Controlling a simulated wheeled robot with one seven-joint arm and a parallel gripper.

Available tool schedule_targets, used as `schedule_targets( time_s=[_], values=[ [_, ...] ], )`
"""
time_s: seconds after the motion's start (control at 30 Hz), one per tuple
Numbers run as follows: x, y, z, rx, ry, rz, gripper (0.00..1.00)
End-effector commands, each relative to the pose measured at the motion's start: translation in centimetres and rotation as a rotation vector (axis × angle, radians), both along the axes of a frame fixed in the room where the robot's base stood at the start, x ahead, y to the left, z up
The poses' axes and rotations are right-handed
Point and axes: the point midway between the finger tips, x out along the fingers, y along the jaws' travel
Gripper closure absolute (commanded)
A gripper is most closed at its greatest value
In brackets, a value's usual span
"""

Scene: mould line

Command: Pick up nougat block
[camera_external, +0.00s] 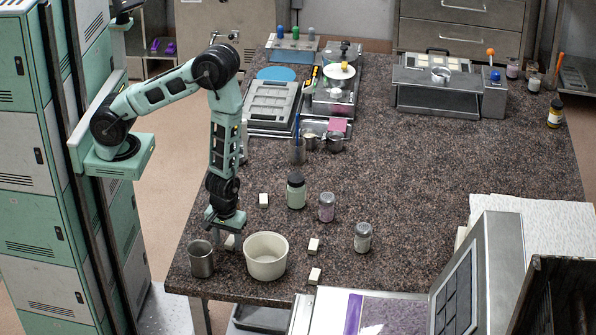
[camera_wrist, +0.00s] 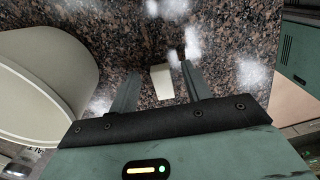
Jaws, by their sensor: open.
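A small off-white nougat block (camera_wrist: 161,82) lies on the speckled counter between the two fingers of my gripper (camera_wrist: 160,68) in the wrist view. There is a gap on both sides of it, so the jaws are open and hold nothing. In the external view my gripper (camera_external: 226,236) points down near the counter's front left corner, with this block (camera_external: 230,242) partly hidden at its fingers. Other similar pale blocks lie on the counter: one behind (camera_external: 263,200), one right of the bowl (camera_external: 313,245) and one nearer the front (camera_external: 314,276).
A cream bowl (camera_external: 266,262) stands just right of my gripper and fills the left of the wrist view (camera_wrist: 45,85). A metal cup (camera_external: 201,259) is close on the left. A green jar (camera_external: 296,191) and smaller jars stand behind. The counter's centre right is clear.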

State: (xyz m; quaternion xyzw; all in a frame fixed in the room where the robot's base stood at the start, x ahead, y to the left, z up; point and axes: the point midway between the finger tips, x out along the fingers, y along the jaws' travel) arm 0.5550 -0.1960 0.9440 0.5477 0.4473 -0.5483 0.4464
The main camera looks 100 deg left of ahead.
Motion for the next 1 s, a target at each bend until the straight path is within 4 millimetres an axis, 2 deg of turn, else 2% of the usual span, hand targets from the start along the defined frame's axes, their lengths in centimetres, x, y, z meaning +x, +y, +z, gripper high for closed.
schedule_targets(
  time_s=[0.1,0.33,0.5,0.83,1.0],
  values=[
    [0.0,0.0,-0.8,-0.001,-0.001,0.001,0.52],
    [0.0,0.0,-0.8,0.0,-0.002,0.0,0.52],
    [0.0,0.0,-0.8,0.0,-0.002,0.0,0.99],
    [0.0,0.0,-0.6,0.0,-0.002,0.0,1.0],
    [0.1,0.0,0.8,0.002,-0.002,-0.003,1.0]
  ],
)
